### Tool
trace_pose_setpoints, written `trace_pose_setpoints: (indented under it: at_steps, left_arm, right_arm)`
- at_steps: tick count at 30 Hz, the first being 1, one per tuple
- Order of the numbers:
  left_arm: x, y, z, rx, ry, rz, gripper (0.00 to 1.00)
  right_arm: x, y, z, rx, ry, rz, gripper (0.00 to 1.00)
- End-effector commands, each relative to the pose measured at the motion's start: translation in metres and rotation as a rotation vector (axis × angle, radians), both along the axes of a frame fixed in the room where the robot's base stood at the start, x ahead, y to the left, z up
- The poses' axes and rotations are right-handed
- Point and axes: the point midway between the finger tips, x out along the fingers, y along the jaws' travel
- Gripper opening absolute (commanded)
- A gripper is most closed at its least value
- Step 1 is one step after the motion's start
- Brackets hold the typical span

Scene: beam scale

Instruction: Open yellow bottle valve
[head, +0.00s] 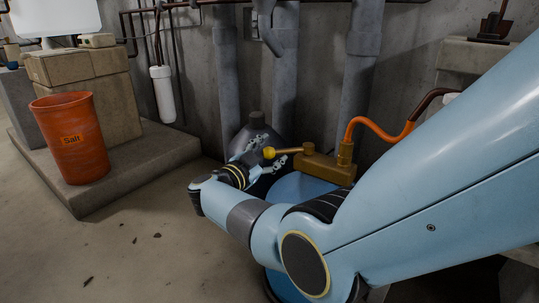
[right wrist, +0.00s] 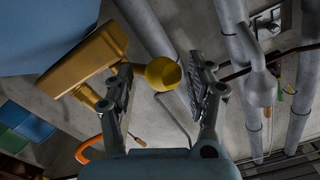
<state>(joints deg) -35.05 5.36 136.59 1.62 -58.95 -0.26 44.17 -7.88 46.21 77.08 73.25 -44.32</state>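The brass valve (head: 325,166) sits on top of a blue bottle (head: 298,187), with an orange hose (head: 376,121) rising from its right end. Its lever points left and ends in a yellow ball knob (head: 269,153). My right gripper (head: 259,160) is at the knob, and my arm hides much of the bottle. In the right wrist view the valve body (right wrist: 85,60) is at the upper left. The knob (right wrist: 163,74) stands between the two spread fingers, with a visible gap to the right finger. Contact with the left finger is unclear. My left gripper is out of view.
A dark bottle (head: 255,137) stands behind my right gripper, near the vertical grey pipes (head: 284,80) on the wall. An orange Salt bucket (head: 70,145) stands on a concrete ledge at the left.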

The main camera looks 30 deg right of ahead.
Motion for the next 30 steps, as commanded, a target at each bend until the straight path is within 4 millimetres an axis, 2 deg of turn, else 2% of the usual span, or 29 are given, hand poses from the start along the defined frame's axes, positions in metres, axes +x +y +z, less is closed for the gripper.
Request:
trace_pose_setpoints:
  at_steps: [8, 21, 30]
  left_arm:
    - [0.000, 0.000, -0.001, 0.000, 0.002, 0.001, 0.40]
    - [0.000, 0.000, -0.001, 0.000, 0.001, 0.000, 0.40]
    - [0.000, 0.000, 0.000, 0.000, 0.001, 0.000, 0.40]
  right_arm:
    - [-0.003, 0.004, -0.003, 0.003, 0.004, -0.001, 0.57]
    - [-0.027, 0.063, -0.002, 0.002, 0.004, 0.000, 0.57]
    - [-0.030, 0.070, -0.002, 0.002, 0.003, -0.001, 0.57]
